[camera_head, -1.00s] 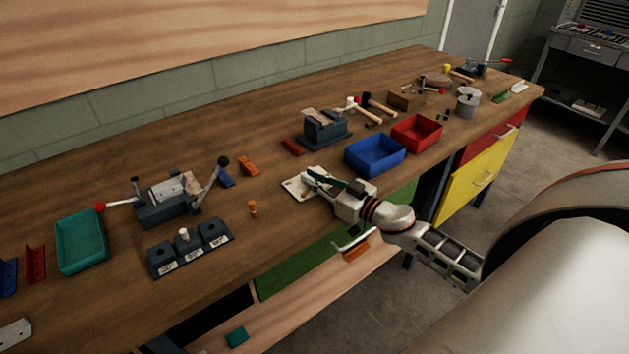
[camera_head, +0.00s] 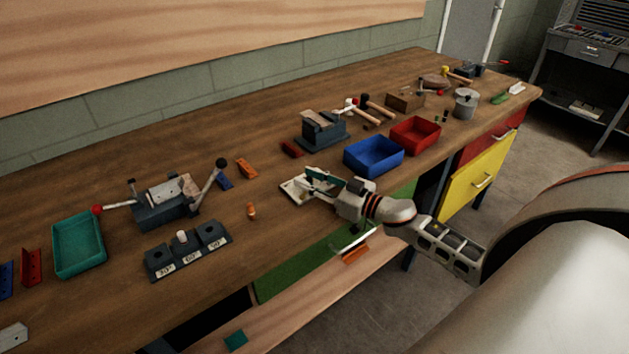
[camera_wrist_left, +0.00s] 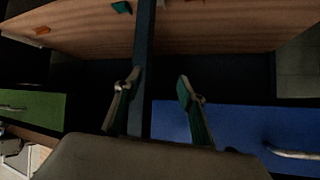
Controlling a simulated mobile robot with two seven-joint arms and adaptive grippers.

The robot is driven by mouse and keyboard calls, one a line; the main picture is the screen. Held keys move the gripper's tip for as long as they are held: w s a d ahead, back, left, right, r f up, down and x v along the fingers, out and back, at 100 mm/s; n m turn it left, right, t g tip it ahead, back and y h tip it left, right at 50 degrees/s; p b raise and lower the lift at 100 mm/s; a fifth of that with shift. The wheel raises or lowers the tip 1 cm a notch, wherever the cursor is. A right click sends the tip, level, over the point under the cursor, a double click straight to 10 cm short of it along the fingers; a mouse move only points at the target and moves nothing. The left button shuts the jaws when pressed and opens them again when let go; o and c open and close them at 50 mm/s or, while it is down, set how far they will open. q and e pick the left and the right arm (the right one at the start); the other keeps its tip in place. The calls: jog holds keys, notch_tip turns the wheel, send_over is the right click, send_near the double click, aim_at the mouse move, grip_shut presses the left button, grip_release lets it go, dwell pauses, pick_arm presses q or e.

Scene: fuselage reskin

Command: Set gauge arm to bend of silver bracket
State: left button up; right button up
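A pale plate (camera_head: 298,188), which looks like the gauge, lies on the bench near its front edge. My right gripper (camera_head: 318,177) is low over this plate, with its green-padded fingers hiding part of it. I cannot make out the gauge arm or whether the fingers hold anything. A silver piece with a hole (camera_head: 13,337), perhaps the silver bracket, is cut off at the lower left corner. My left gripper (camera_wrist_left: 158,105) shows in the left wrist view with its fingers apart and empty, in front of a dark post and low wooden shelf.
A bending tool (camera_head: 165,208) with levers stands left of the plate, behind a block labelled with angles (camera_head: 188,250). A teal tray (camera_head: 79,246) is farther left. Blue (camera_head: 374,155) and red (camera_head: 416,134) bins stand to the right. An orange peg (camera_head: 251,211) is nearby.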

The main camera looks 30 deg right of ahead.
jog(key=v, duration=1.2)
jog(key=shift+s+a, duration=0.1)
